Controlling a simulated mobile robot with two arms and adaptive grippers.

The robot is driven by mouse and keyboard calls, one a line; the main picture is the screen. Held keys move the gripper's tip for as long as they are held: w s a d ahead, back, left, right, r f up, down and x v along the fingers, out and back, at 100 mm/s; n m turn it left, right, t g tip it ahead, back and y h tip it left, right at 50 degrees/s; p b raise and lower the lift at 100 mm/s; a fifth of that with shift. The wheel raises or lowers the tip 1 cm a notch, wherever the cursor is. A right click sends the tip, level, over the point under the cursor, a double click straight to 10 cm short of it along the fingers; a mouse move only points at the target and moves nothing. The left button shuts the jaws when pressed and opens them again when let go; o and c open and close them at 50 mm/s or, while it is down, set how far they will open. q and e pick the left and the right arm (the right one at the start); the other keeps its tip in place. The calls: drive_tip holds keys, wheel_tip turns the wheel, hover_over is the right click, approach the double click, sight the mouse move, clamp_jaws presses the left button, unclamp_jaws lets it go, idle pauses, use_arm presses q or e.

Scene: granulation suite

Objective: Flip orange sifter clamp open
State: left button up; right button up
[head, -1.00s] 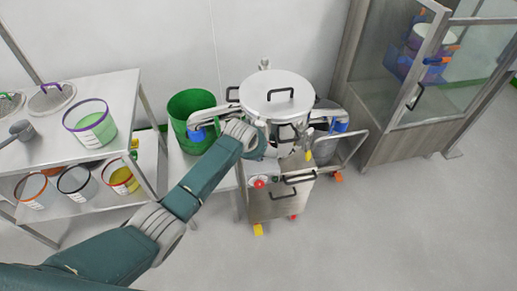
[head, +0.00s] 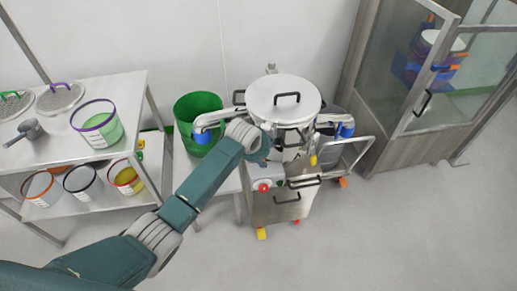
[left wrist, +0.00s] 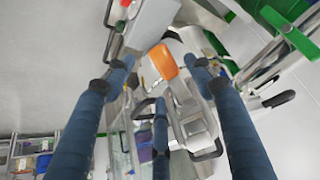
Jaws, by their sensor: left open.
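The sifter (head: 283,98) is a round steel machine with a flat lid and black handles, seen in the middle of the head view. In the left wrist view an orange clamp piece (left wrist: 162,61) shows near the top middle, beside steel housing parts. My left gripper (left wrist: 159,65) has its dark blue fingers spread, with the orange piece in line with the gap between them. I cannot tell whether they touch it. In the head view my left wrist is in front of the sifter's left front side and hides most of the gripper and the clamp. My right gripper is out of sight.
A green bin (head: 197,110) stands left of the sifter. A steel shelf table (head: 60,148) with several tubs is at the left. A glass-door cabinet (head: 420,100) is at the right. The floor (head: 390,230) in front is clear.

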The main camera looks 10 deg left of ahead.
use_arm(q)
drive_tip(key=v, duration=0.8)
drive_tip(key=shift+s, duration=0.1)
drive_tip(key=shift+c, duration=0.5)
